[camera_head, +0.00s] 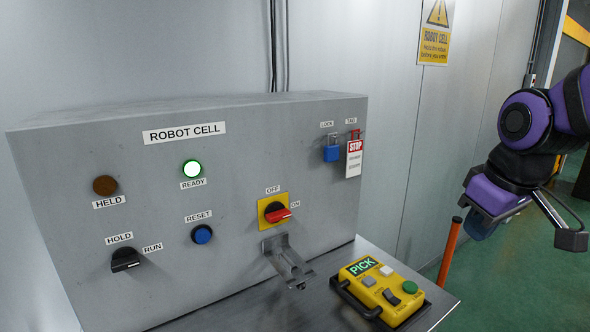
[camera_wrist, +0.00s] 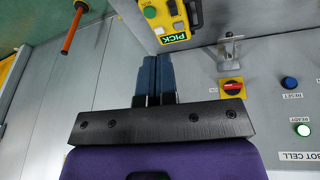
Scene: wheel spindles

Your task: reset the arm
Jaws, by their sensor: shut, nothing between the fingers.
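My purple arm hangs at the right in the head view. My gripper (camera_head: 484,226) points down there, partly hidden by its own mount, to the right of the control panel. In the wrist view my gripper (camera_wrist: 152,75) shows two blue fingers side by side, shut with nothing between them. It is apart from the panel and the pendant. The grey ROBOT CELL panel (camera_head: 160,165) carries a blue RESET button (camera_head: 202,234), a lit green READY lamp (camera_head: 192,169) and an unlit HELD lamp (camera_head: 105,185). The red-handled switch (camera_head: 278,212) points toward ON.
A yellow pendant (camera_head: 382,290) reading PICK lies on the metal shelf (camera_head: 445,302). An empty metal bracket (camera_head: 287,262) juts from the panel. A blue padlock (camera_head: 331,153) and a STOP tag (camera_head: 354,159) hang at upper right. An orange post (camera_head: 449,250) stands near my gripper.

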